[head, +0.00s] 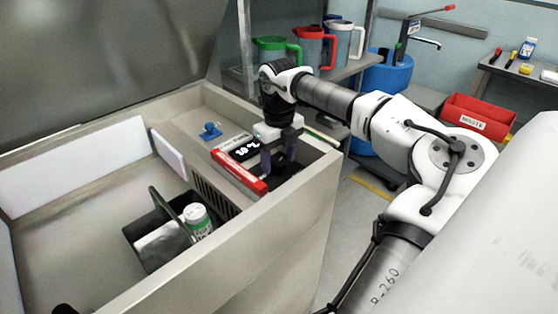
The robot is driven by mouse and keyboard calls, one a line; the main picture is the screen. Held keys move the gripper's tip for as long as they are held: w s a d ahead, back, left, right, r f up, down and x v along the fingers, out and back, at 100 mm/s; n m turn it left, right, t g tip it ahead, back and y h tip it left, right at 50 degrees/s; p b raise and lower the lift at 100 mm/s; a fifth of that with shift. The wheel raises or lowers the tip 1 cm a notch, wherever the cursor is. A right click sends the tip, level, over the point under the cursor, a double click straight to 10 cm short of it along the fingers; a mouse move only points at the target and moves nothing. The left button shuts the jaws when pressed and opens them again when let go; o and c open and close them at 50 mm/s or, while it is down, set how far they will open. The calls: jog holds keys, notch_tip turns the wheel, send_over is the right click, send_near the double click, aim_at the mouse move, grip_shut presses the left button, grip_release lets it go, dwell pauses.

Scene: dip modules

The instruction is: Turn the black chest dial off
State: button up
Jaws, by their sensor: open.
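The open-lidded grey chest (310,205) fills the left and middle of the head view. My gripper (278,162) points down over the control strip at the chest's right end. Its dark fingers are open. A black shape that looks like the chest dial (281,170) sits at the fingertips, partly hidden by them. I cannot tell whether the fingers touch it or which way the dial is turned.
A red-edged strip (240,171) and a blue knob (211,130) lie by the display. A black caddy (134,232) with a green-labelled bottle (197,221) sits inside the chest. Jugs (313,46) stand on a shelf behind; a red waste bin (478,118) is at right.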

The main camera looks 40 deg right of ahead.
jog(key=c, duration=1)
